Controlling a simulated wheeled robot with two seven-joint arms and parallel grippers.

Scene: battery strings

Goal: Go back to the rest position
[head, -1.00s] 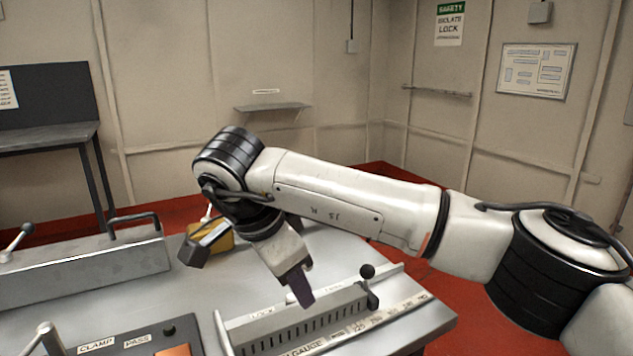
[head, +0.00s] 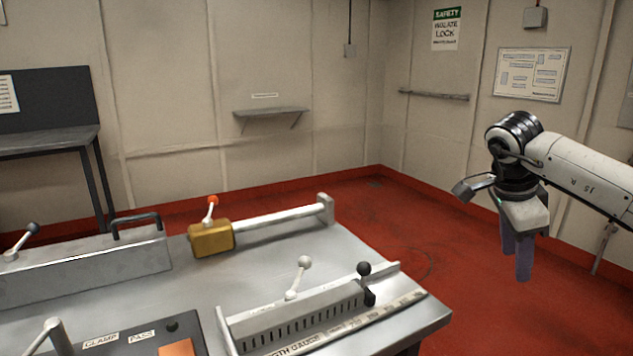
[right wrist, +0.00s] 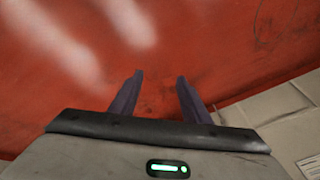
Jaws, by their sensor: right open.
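My right gripper (head: 516,258) is at the right of the head view, past the right edge of the table and over the red floor. Its purple fingers point down. My left gripper is not in view.
The metal table (head: 250,275) carries a slotted gauge (head: 300,322) with a black-knobbed lever, a yellow block (head: 211,239) on a rail, a grey long box (head: 85,267) with a handle, and a clamp panel (head: 140,342). Red floor (head: 420,225) lies open beyond the table.

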